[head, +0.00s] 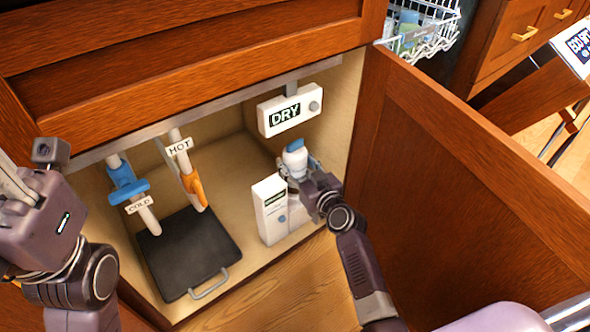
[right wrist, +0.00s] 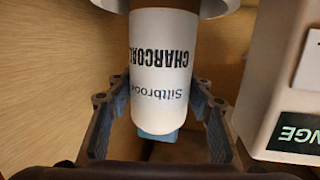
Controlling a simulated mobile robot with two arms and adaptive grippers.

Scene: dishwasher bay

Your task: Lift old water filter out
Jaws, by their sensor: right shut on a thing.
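The water filter (head: 295,158) is a white cylinder with a blue end, inside the open cabinet. In the right wrist view the filter (right wrist: 160,65) reads "Siltbrook CHARCOAL", with a blue tip toward the gripper. My right gripper (head: 301,177) is shut on the filter, one finger on each side. Its fingers also show in the right wrist view (right wrist: 157,108). A white box (head: 270,212) with a dark label stands beside the filter. My left gripper (head: 38,205) is at the left edge, outside the cabinet and apart from the filter; its fingertips are not clear.
The cabinet door (head: 455,165) stands open at right. A "DRY" display (head: 287,113) hangs above the filter. The COLD pipe (head: 142,212) and HOT pipe (head: 187,168) are at left, over a black tray (head: 188,255) with a handle. A dish rack (head: 432,38) is at upper right.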

